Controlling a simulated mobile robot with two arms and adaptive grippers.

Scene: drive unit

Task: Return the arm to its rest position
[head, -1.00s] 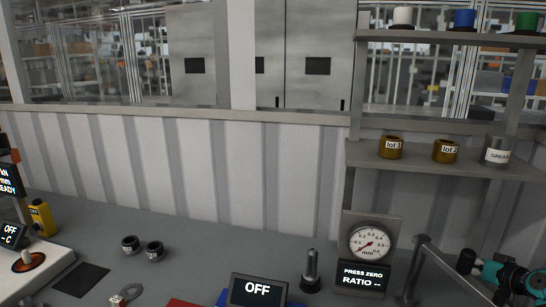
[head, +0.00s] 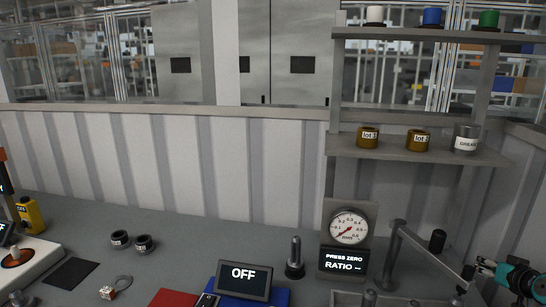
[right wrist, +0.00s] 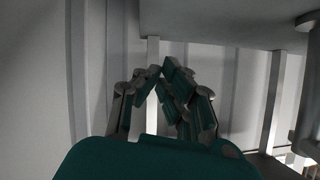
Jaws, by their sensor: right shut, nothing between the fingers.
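My right gripper (head: 484,267) is at the lower right edge of the head view, with teal and dark parts. It is beside a grey metal frame on the bench. In the right wrist view its fingers (right wrist: 158,75) are closed together with nothing between them, in front of a pale ribbed wall. My left gripper is not in view.
A dial gauge stand (head: 348,228), a dark upright post (head: 294,262) and an OFF display (head: 244,281) stand on the bench. The grey frame (head: 412,242) is close to my right gripper. A shelf (head: 345,150) above holds tins.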

